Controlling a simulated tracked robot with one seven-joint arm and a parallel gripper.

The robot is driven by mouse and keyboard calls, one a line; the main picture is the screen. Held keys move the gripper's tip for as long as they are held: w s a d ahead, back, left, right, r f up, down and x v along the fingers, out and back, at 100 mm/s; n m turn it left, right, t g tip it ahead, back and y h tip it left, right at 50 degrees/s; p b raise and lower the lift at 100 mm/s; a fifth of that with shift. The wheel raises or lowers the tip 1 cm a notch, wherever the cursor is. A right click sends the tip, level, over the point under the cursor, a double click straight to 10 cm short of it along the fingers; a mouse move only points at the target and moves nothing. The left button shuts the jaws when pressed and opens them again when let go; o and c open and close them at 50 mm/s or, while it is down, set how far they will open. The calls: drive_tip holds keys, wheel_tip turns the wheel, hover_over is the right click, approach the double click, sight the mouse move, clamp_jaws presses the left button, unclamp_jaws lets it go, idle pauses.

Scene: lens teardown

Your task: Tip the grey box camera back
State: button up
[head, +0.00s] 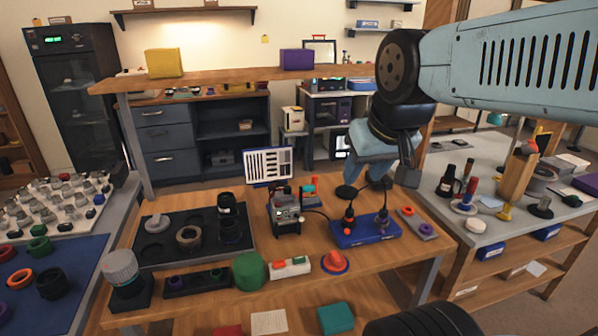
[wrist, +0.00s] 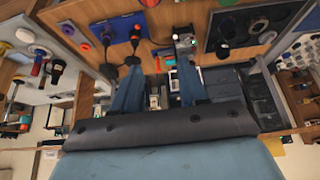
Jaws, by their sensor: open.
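The grey box camera (head: 287,212) stands on the wooden bench, near the middle, right of the black tray. It looks small and boxy, with dark parts on it; its exact tilt is hard to tell. It also shows in the wrist view (wrist: 185,44), close to one fingertip in the picture. My gripper (head: 366,190) is open and empty, with its fingers pointing down, to the right of the camera and apart from it in the head view. In the wrist view my gripper (wrist: 158,65) shows both blue fingers spread wide.
A blue board with black plugs (head: 366,231) lies just below my gripper. A black tray with lens parts (head: 195,237) lies left of the camera. A white chart (head: 268,166) stands behind it.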

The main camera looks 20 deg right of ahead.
drive_tip(key=shift+w+a, duration=0.15)
drive_tip(key=shift+w, duration=0.15)
drive_tip(key=o, duration=0.3)
drive_tip(key=shift+w+r, duration=0.15)
drive_tip(key=shift+w, duration=0.05)
drive_tip(key=shift+o, duration=0.7)
drive_tip(key=w+r+g, duration=0.1)
drive_tip(key=w+g, duration=0.1)
drive_tip(key=w, duration=1.1)
drive_tip(key=shift+a+g, duration=0.3)
drive_tip(key=g, duration=0.3)
hover_over(297, 200)
drive_tip(key=d, duration=0.3)
drive_tip(key=f, duration=2)
drive_tip(key=shift+s+f, duration=0.35)
drive_tip(key=shift+s, duration=0.05)
